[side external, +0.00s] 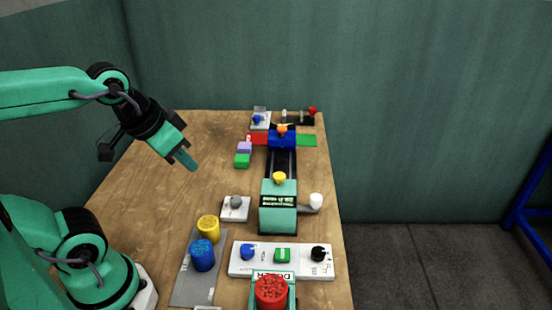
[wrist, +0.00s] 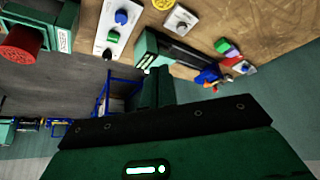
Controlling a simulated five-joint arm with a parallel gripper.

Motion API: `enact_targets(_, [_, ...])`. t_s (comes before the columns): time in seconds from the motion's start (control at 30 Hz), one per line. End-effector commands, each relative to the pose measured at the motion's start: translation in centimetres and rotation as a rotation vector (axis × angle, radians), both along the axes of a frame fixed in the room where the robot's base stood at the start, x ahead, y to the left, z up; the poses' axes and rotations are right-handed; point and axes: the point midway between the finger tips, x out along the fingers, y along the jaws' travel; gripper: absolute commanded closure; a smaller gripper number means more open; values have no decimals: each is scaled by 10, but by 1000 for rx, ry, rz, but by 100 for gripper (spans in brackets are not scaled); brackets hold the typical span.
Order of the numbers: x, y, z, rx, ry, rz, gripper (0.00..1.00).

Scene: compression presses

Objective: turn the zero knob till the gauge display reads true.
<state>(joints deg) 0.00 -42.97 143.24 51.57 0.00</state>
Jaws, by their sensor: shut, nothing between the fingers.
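A teal gauge box (side external: 278,222) stands right of centre on the bench, with a small dark display (side external: 278,201) carrying lines of text too small to read. It also shows in the wrist view (wrist: 147,50). A grey knob (side external: 236,202) sits on a small white plate left of the box, and it shows at the top of the wrist view (wrist: 182,17). I cannot tell from labels which knob is the zero knob. My gripper (side external: 188,161) is shut and empty, above the bench's left part, apart from the knobs. Its fingers also show in the wrist view (wrist: 156,86).
A white panel (side external: 235,268) holds a blue knob (side external: 248,252), a green button (side external: 282,255) and a black knob (side external: 318,254). Blue (side external: 202,255) and yellow (side external: 208,228) cylinders stand on a grey plate. Bare wood lies under my gripper.

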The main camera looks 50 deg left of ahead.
Motion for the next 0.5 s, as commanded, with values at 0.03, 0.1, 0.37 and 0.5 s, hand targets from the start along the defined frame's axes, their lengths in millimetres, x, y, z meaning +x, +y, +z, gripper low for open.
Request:
enact_targets(0.03, [0, 0, 0, 0, 0, 0, 100])
enact_targets(0.1, [0, 0, 0, 0, 0, 0, 100])
enact_targets(0.37, [0, 0, 0, 0, 0, 0, 100])
enact_targets(0.5, [0, 0, 0, 0, 0, 0, 90])
